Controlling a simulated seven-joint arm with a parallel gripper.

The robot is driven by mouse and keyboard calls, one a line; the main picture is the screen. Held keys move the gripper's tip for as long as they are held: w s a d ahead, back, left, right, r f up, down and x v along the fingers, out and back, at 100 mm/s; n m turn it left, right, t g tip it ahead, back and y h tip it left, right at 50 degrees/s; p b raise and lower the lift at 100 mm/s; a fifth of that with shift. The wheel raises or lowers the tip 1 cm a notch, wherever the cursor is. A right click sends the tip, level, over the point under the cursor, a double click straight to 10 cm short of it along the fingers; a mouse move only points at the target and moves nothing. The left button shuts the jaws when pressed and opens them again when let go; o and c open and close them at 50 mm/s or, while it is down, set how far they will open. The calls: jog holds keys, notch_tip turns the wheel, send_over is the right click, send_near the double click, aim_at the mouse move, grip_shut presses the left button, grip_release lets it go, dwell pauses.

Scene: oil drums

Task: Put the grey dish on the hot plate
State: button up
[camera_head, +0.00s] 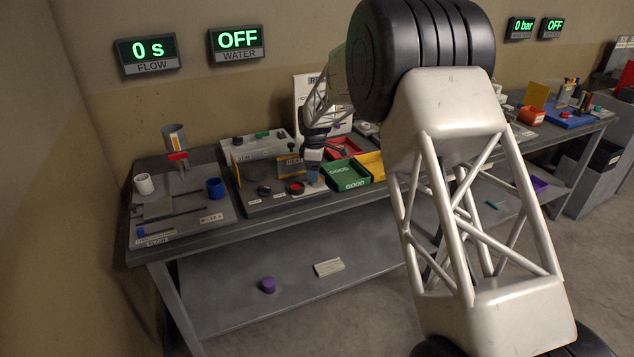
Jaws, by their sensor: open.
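My gripper (312,179) points down over the right front part of a dark station board (250,205) on the bench. It is open; its fingertips are small and dark here. A small red round piece (297,187) lies just left of the fingertips. A small dark grey round piece (263,190) lies further left on the same board; it may be the grey dish, but it is too small to be sure. The hot plate itself I cannot make out clearly; my gripper and wrist hide part of that area.
A green bin (346,176) marked GOOD, a yellow bin (371,163) and a red bin (350,146) stand close right of my gripper. A blue cup (215,188) and white cup (144,184) stand at left. A purple piece (267,285) lies on the lower shelf.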

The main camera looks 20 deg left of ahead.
jog(key=shift+d+f, duration=0.1)
jog(key=shift+f, duration=1.65)
jog(key=c, duration=1.1)
jog(key=shift+r, duration=0.2)
jog(key=shift+r, duration=1.4)
jog(key=shift+s+d+r, duration=0.1)
jog(key=shift+s+r, duration=0.05)
jog(key=shift+r, duration=0.1)
jog(key=s+d, duration=0.2)
jog(key=s, duration=0.2)
jog(key=s+d+r, duration=0.1)
jog(key=s+d, duration=0.2)
jog(key=s, duration=0.1)
jog(key=s+d, duration=0.3)
jog(key=s, duration=0.2)
jog(key=shift+s+d+r, duration=0.1)
jog(key=shift+d+r, duration=0.05)
